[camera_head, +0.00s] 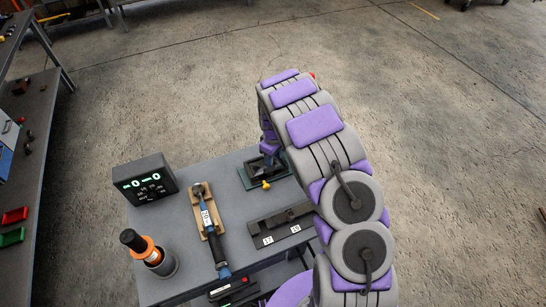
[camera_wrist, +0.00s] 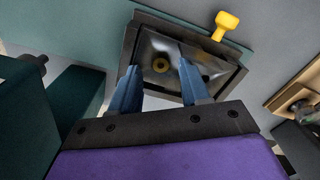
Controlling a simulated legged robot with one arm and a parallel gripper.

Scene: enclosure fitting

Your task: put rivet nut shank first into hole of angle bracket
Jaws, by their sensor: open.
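My gripper (camera_wrist: 158,66) is open, with its two blue fingers apart over a dark-framed tray or fixture (camera_wrist: 131,40) in the wrist view. A small brass ring with a dark centre, which looks like the rivet nut (camera_wrist: 161,64), shows between the fingertips against a shiny grey metal surface. Nothing is gripped. I cannot tell whether the ring sits in a hole or only on the surface. I cannot clearly make out the angle bracket. In the head view the fixture (camera_head: 247,182) is at the table's far edge, partly hidden by my arm.
A yellow knob (camera_wrist: 226,24) sticks out beside the fixture. On the table (camera_head: 232,195) stand a display box (camera_head: 145,180), a blue-handled tool (camera_head: 215,240) on a wooden holder, an orange-black tool (camera_head: 145,250) in a cup, and a black labelled block (camera_head: 280,228).

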